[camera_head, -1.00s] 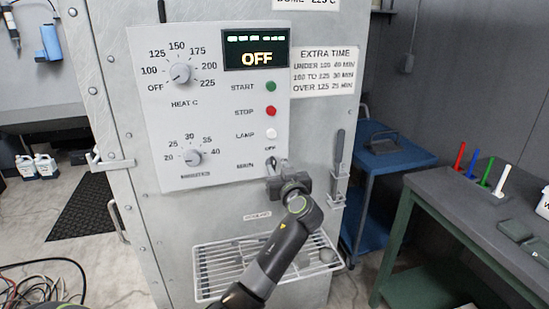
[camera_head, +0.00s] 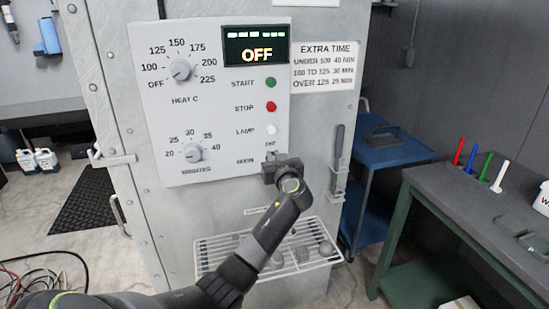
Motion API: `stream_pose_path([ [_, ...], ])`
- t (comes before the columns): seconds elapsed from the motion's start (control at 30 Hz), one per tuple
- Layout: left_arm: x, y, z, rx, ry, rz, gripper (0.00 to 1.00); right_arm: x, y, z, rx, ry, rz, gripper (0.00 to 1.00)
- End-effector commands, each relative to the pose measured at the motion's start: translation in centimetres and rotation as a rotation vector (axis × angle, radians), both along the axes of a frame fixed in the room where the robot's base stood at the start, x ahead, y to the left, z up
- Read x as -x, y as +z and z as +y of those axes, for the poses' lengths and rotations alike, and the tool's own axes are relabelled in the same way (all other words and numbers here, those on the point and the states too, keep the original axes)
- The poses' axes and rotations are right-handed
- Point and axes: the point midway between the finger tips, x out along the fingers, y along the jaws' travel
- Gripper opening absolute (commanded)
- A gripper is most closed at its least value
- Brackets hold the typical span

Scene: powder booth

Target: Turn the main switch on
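The grey control panel (camera_head: 215,120) is on the front of the metal cabinet, and its display (camera_head: 256,46) reads OFF. The MAIN label (camera_head: 245,161) is at the panel's lower right, with a small OFF mark above the switch's place. The main switch is largely hidden behind my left gripper, so its position cannot be read. My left gripper (camera_head: 273,161) is right in front of the switch at the panel's lower right corner. Its fingers are seen from behind, and I cannot tell whether they are open or touching the switch. My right gripper is not in view.
Start (camera_head: 271,82), stop (camera_head: 271,107) and lamp (camera_head: 271,130) buttons stand above the switch. The heat dial (camera_head: 180,70) and minutes dial (camera_head: 193,153) are to the left. A wire rack (camera_head: 215,258) juts out below, and a door handle (camera_head: 338,165) is to the right.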

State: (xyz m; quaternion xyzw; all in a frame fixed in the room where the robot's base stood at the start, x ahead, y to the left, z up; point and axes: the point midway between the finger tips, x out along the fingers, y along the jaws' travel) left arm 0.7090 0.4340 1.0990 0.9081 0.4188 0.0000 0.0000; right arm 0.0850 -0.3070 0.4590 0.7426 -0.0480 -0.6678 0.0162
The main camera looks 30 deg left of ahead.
Motion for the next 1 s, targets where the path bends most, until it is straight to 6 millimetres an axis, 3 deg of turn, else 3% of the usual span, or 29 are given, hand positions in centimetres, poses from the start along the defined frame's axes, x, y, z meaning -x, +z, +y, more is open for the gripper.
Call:
stream_pose_path([
  [0.47,-0.1,-0.1,-0.1,-0.030,-0.001,0.035,0.00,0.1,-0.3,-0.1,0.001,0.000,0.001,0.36],
  [1.0,-0.9,-0.4,-0.8,-0.304,-0.001,0.357,0.00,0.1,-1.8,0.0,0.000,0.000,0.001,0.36],
])
